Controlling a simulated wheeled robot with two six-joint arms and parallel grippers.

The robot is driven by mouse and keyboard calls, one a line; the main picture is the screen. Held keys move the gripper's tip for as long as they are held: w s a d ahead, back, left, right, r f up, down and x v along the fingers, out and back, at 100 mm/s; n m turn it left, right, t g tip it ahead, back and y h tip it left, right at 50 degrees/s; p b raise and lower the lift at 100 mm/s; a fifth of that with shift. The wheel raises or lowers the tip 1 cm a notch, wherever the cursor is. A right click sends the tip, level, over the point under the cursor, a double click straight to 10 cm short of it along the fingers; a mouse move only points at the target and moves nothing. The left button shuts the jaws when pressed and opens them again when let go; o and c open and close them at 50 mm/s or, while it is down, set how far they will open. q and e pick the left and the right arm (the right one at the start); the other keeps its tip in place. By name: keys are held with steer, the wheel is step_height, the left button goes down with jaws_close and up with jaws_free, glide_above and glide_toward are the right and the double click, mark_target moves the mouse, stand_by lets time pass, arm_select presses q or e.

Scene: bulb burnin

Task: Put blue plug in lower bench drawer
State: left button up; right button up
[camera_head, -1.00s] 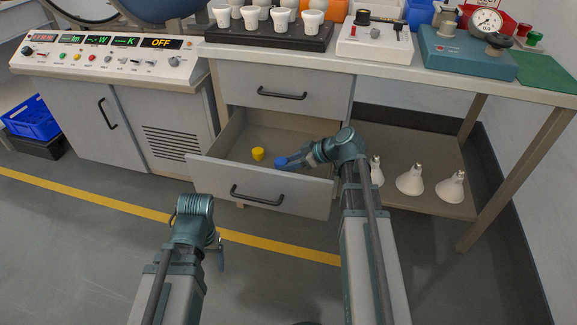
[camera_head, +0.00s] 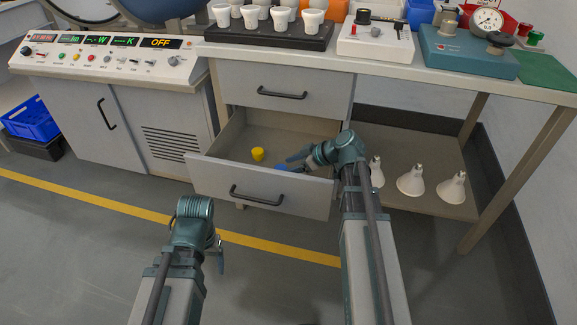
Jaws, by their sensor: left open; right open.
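The lower bench drawer (camera_head: 262,190) is pulled open. The blue plug (camera_head: 283,168) is low inside it, just behind the front panel, which partly hides it. My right gripper (camera_head: 290,160) is open over the drawer, right above the blue plug and apart from it as far as I can see. A yellow plug (camera_head: 258,154) stands in the same drawer, to the left of the blue one. My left gripper (camera_head: 221,262) is open and empty above the floor, in front of the drawer.
The upper drawer (camera_head: 290,88) is shut above the open one. White reflector bulbs (camera_head: 411,180) stand on the low shelf at the right. The bench top holds a black bulb tray (camera_head: 270,36) and a teal gauge unit (camera_head: 465,55). The floor in front is clear.

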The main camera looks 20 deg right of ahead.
steer(key=shift+r, duration=0.1)
steer(key=shift+r+p, duration=0.25)
steer(key=shift+p, duration=0.05)
steer(key=p+v, duration=0.8)
steer(key=v, duration=0.4)
steer(key=shift+r, duration=0.2)
steer(key=shift+s, duration=0.1)
